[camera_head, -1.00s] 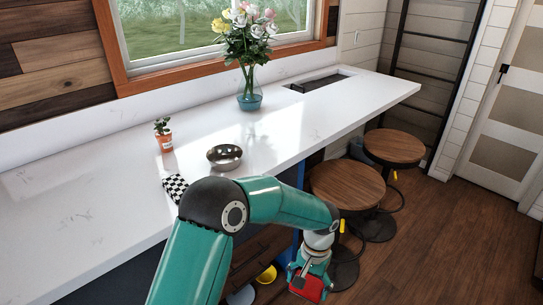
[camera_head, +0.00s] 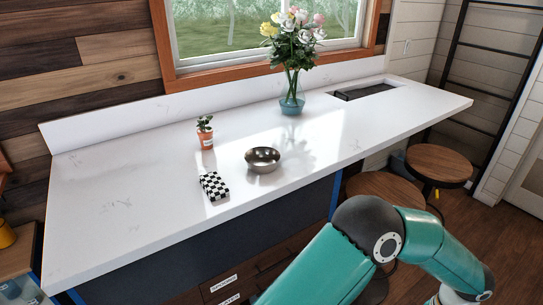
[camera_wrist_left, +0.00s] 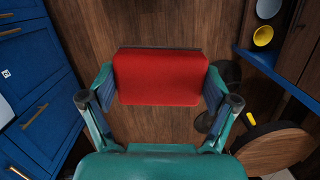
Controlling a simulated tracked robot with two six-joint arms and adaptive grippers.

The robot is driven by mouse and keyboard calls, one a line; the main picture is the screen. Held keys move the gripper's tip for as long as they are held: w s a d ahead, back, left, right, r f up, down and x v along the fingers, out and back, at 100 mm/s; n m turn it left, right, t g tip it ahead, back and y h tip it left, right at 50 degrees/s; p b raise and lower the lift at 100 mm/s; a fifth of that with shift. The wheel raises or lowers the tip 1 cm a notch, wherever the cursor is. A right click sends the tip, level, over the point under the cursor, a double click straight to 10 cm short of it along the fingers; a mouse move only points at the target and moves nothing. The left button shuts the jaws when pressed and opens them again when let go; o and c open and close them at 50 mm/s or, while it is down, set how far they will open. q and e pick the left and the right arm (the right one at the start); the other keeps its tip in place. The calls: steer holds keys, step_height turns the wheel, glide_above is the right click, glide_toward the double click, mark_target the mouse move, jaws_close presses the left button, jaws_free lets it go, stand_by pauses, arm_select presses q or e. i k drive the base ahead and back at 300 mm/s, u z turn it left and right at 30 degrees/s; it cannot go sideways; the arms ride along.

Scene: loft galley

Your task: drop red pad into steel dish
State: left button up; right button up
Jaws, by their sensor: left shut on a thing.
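The red pad (camera_wrist_left: 160,78) is between the two fingers of my left gripper (camera_wrist_left: 159,92) in the left wrist view, held above the wooden floor. The gripper is shut on it. In the head view my left arm reaches to the lower right, and its gripper and the pad are out of the picture. The steel dish (camera_head: 262,166) stands upright on the white counter, near its front edge, and looks empty. It is well to the left of my arm's far end. My right gripper is in neither view.
On the white counter (camera_head: 110,205), a black-and-white checkered block (camera_head: 214,186) and a small potted plant (camera_head: 205,136) stand left of the dish. A glass vase of flowers (camera_head: 292,102) stands behind it. Stools (camera_head: 438,163) stand at the right. Counter left of the block is clear.

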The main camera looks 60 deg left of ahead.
mark_target(262, 161)
steer(key=k, duration=1.65)
steer(key=u, duration=0.6)
steer(key=i, duration=0.75)
steer(key=u, duration=0.1)
